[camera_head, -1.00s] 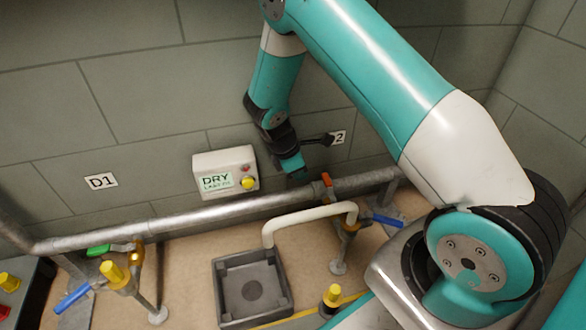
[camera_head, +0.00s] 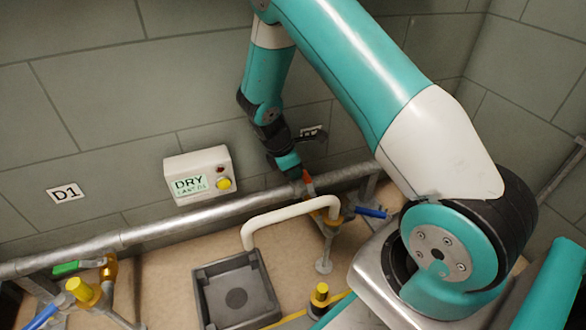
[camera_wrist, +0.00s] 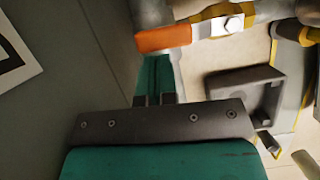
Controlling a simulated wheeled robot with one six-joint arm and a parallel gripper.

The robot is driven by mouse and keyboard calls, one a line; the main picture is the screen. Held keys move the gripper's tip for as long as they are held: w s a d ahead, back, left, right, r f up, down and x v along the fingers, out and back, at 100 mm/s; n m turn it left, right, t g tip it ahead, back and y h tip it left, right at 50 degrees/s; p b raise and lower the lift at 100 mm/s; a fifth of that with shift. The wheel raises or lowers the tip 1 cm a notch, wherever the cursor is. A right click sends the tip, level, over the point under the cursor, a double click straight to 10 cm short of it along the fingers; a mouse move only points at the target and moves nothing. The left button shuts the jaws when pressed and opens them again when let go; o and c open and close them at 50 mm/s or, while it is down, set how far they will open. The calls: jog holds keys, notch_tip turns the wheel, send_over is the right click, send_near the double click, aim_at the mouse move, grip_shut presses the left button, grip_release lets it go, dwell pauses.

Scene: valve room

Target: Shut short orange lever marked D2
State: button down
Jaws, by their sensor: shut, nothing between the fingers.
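In the wrist view the orange lever (camera_wrist: 163,40) points left toward the wall from a silver bolt on a yellow fitting. My gripper (camera_head: 298,178) is shut and empty, close to the lever on its left side in the head view. In the wrist view my gripper (camera_wrist: 155,80) reaches up toward the lever's free end. I cannot tell whether they touch.
A blue lever (camera_head: 371,212) sits right of the D2 valve, and a white bent pipe (camera_head: 285,212) arches left of it. A dark square tray (camera_head: 273,301) lies below. The DRY box (camera_head: 198,175) hangs on the wall. A green lever (camera_head: 66,268) is at far left.

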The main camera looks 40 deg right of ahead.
jog(key=shift+d+r+m+p, duration=0.1)
jog(key=shift+d+m+p, duration=0.45)
jog(key=shift+p, duration=0.35)
